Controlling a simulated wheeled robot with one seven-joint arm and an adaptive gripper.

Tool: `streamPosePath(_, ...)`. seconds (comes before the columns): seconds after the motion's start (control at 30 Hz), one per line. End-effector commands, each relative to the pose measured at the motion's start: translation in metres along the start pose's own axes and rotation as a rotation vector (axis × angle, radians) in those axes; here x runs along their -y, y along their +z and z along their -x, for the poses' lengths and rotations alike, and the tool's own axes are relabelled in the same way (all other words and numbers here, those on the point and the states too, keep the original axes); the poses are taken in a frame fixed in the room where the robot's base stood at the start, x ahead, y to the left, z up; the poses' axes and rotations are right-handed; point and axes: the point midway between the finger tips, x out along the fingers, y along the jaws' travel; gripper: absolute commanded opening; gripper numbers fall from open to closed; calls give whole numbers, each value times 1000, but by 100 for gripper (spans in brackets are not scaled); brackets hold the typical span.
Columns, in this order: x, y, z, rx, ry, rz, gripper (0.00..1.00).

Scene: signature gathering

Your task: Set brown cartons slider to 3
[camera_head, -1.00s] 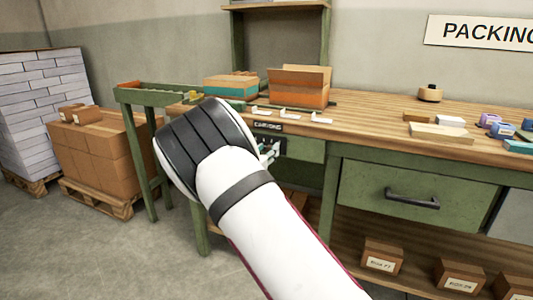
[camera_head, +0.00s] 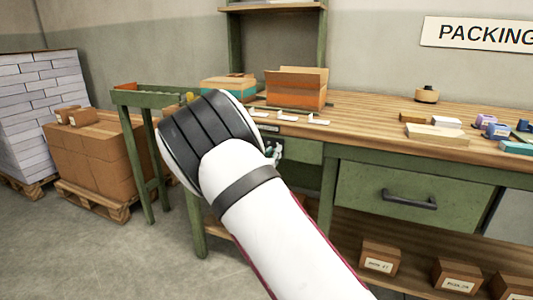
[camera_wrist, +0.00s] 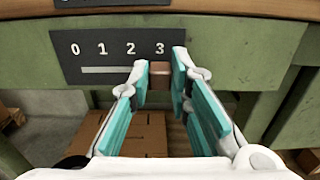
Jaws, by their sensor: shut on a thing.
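A dark panel (camera_wrist: 100,52) with the white numbers 0, 1, 2 and 3 is fixed to the green bench front in the wrist view. A pale slot runs below the numbers. The brown slider knob (camera_wrist: 160,70) sits below the 3, between the teal pads of my gripper (camera_wrist: 160,75). My gripper is shut on the knob. In the head view my gripper (camera_head: 275,153) shows only in part at the bench front, and my arm hides most of the panel.
The wooden bench top (camera_head: 370,118) carries an open brown carton (camera_head: 296,92) and a teal-banded box (camera_head: 228,88). A green drawer (camera_head: 390,195) with a dark handle is to the right. Brown boxes (camera_head: 90,150) stand on a pallet at the left.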

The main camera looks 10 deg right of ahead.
Motion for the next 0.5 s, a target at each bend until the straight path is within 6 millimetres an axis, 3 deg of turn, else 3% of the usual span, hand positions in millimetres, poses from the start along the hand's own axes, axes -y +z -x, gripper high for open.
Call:
streamPosePath(0.23,6,-2,0,-1,-11,-1,0)
streamPosePath(0.27,6,-2,0,-1,-12,-1,23)
streamPosePath(0.33,6,-2,0,-1,-12,0,38)
streamPosePath(0.5,5,-1,0,-1,-9,0,38)
